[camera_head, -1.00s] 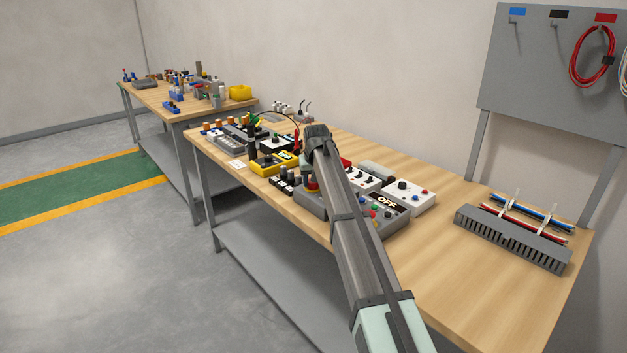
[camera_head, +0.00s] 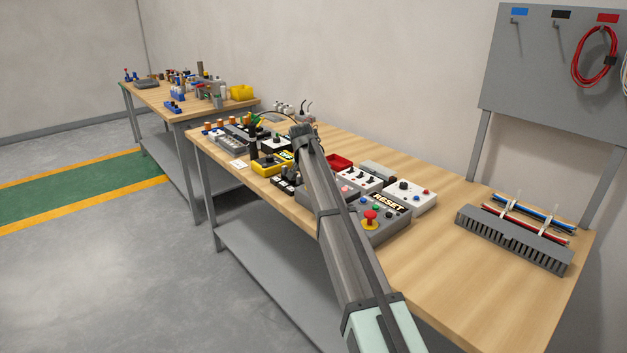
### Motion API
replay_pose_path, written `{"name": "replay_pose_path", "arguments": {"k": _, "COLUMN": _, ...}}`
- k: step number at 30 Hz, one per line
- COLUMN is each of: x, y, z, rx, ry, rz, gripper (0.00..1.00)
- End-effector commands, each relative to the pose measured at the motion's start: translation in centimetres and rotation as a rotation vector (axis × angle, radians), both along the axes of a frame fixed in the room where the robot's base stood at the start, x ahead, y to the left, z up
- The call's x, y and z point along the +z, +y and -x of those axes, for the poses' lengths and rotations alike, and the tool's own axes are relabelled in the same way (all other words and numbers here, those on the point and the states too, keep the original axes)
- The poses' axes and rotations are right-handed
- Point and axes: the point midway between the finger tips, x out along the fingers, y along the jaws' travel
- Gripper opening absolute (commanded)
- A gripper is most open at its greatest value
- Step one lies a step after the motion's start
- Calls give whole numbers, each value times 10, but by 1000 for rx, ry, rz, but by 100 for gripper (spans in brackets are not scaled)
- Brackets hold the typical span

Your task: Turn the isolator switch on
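Several control boxes stand close together on the front workbench. I cannot tell for sure which one is the isolator switch. A white box with a black knob (camera_head: 409,194) stands right of my arm. A grey box (camera_head: 388,232) carries a red mushroom button on a yellow base (camera_head: 370,217) and a label reading RESET (camera_head: 388,202). My arm reaches over the boxes; its gripper is hidden behind its own links.
A red tray (camera_head: 339,162) and a white switch box (camera_head: 359,178) lie beyond my arm. A grey wire duct with cables (camera_head: 512,238) lies at the right end. The wooden top (camera_head: 440,260) between it and the boxes is bare. A second bench (camera_head: 150,97) stands behind left.

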Motion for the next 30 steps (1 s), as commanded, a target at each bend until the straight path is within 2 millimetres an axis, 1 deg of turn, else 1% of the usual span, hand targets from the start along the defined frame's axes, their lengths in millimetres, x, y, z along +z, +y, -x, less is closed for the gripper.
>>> {"name": "replay_pose_path", "arguments": {"k": 12, "x": 0, "y": -1, "z": 0, "rx": -9, "ry": 0, "rz": 1, "gripper": 16}}
{"name": "replay_pose_path", "arguments": {"k": 13, "x": 0, "y": -1, "z": 0, "rx": -9, "ry": 0, "rz": 1, "gripper": 47}}
{"name": "replay_pose_path", "arguments": {"k": 18, "x": 0, "y": 0, "z": 0, "rx": -8, "ry": 1, "rz": 1, "gripper": 63}}
{"name": "replay_pose_path", "arguments": {"k": 21, "x": 0, "y": 0, "z": 0, "rx": -8, "ry": 1, "rz": 0, "gripper": 71}}
{"name": "replay_pose_path", "arguments": {"k": 30, "x": 3, "y": 0, "z": 1, "rx": -6, "ry": 1, "rz": -1, "gripper": 71}}
